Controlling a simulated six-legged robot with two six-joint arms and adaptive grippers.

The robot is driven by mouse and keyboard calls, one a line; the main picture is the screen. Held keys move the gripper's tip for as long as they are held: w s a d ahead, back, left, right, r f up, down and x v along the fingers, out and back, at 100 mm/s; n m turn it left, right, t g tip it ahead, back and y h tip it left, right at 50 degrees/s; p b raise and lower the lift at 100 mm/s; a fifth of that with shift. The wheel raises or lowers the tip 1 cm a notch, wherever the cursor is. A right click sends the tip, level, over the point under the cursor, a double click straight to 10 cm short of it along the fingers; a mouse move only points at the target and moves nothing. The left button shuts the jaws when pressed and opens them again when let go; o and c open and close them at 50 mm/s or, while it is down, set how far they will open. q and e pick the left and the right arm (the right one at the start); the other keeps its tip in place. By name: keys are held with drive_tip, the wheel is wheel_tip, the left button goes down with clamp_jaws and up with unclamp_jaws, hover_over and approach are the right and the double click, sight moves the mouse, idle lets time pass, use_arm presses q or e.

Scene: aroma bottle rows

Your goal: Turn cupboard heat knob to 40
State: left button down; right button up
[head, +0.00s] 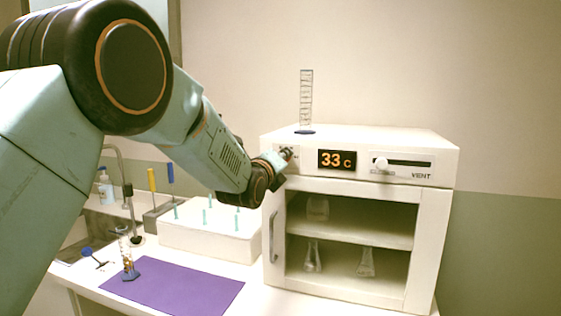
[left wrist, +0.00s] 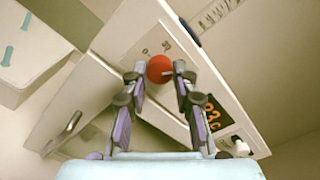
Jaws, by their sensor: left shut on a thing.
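The white cupboard (head: 360,295) stands on the counter at the right, and its display (head: 337,159) reads 33 C in orange. In the head view my left gripper (head: 286,156) is at the panel left of the display and hides the heat knob. In the left wrist view the red round knob (left wrist: 160,69) sits between the fingertips of my left gripper (left wrist: 156,78), which is shut on it. The display (left wrist: 208,113) also shows there at a tilt. My right gripper is in neither view.
A vent slider (head: 381,164) is right of the display. A glass cylinder (head: 306,100) stands on the cupboard top. Glass flasks (head: 366,262) are inside. A white rack with pegs (head: 205,238), a purple mat (head: 172,288) and a small cylinder (head: 127,262) are at the left.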

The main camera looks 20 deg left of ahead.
use_arm(q)
drive_tip(key=shift+d+f, duration=0.1)
drive_tip(key=shift+f, duration=0.45)
drive_tip(key=c, duration=1.4)
unclamp_jaws()
drive_tip(key=shift+s, duration=0.1)
drive_tip(key=shift+c, duration=0.2)
drive_tip(key=shift+o, duration=1.4)
drive_tip(key=shift+d+r, duration=0.2)
drive_tip(key=shift+r, duration=0.05)
drive_tip(key=shift+o, duration=0.5)
drive_tip(key=shift+r, duration=0.1)
drive_tip(key=shift+a, duration=0.2)
drive_tip(key=shift+a, duration=0.1)
drive_tip(key=s, duration=1.2)
drive_tip(key=shift+a, duration=0.2)
